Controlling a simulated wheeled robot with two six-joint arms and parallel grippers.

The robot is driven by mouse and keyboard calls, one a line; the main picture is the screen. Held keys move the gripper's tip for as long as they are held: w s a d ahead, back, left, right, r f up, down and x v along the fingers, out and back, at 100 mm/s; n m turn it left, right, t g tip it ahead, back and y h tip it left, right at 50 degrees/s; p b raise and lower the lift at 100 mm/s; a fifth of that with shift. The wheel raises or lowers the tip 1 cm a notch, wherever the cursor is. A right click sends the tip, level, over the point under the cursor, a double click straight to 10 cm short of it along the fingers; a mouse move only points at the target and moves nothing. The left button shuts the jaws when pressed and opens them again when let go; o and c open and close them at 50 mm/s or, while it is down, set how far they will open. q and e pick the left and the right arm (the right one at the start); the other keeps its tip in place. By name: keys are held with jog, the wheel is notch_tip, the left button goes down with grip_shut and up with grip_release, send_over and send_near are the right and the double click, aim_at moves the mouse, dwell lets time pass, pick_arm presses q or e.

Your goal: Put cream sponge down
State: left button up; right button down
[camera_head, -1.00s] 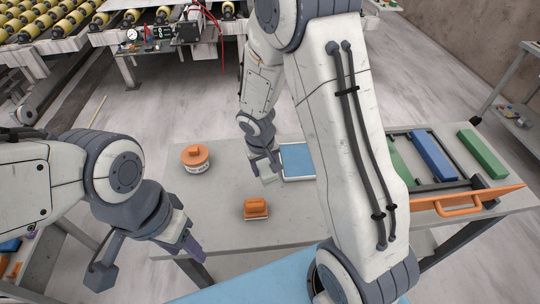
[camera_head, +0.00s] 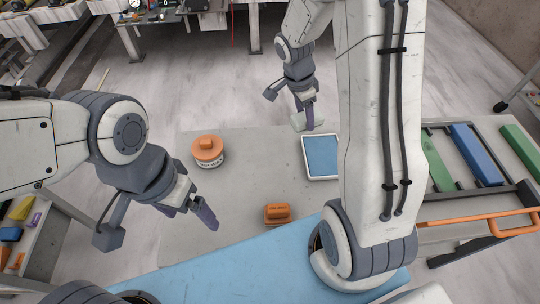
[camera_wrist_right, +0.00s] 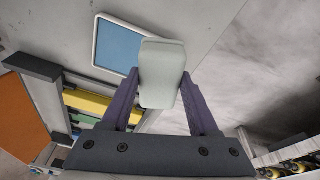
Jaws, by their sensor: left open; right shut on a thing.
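The cream sponge (camera_wrist_right: 162,72) is between the two purple fingers of my right gripper (camera_wrist_right: 158,100) in the right wrist view. In the head view my right gripper (camera_head: 308,118) points down at the far edge of the grey stone table (camera_head: 245,185), with the sponge (camera_head: 298,123) partly hidden at its fingers. It is just beyond the blue tray with a white rim (camera_head: 304,160). I cannot tell whether the sponge touches the table. My left gripper (camera_head: 205,214) is open and empty over the table's left side.
An orange-lidded round tub (camera_head: 208,152) stands back left. An orange block-like tool (camera_head: 276,213) lies near the front edge. A rack with green and blue (camera_head: 472,152) bars and an orange handle (camera_head: 475,220) is at the right. The table's middle is clear.

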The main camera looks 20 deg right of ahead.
jog(key=m, duration=0.1)
jog(key=d+m, duration=0.1)
jog(key=m, duration=0.1)
jog(key=shift+s+d+r, duration=0.15)
jog(key=shift+s+r, duration=0.1)
jog(key=shift+a+f+m+g, duration=0.1)
jog(key=shift+a+m+g, duration=0.15)
jog(key=shift+m+g, duration=0.05)
jog(key=a+f+p, duration=0.1)
jog(key=a+f, duration=0.1)
jog(key=a, duration=0.1)
jog(key=w+a+f+p, duration=0.1)
jog(key=a+f, duration=0.1)
jog(key=a, duration=0.2)
jog(key=w+a+f+p, duration=0.1)
jog(key=a+f, duration=0.1)
jog(key=a, duration=0.1)
jog(key=shift+a+f, duration=0.15)
jog(key=shift+a, duration=0.1)
jog(key=shift+a+f, duration=0.15)
jog(key=shift+f, duration=0.05)
jog(key=x, duration=0.2)
jog(key=p+x, duration=0.1)
jog(key=shift+a+f, duration=0.3)
jog(key=shift+f, duration=0.15)
jog(key=shift+w+f, duration=0.1)
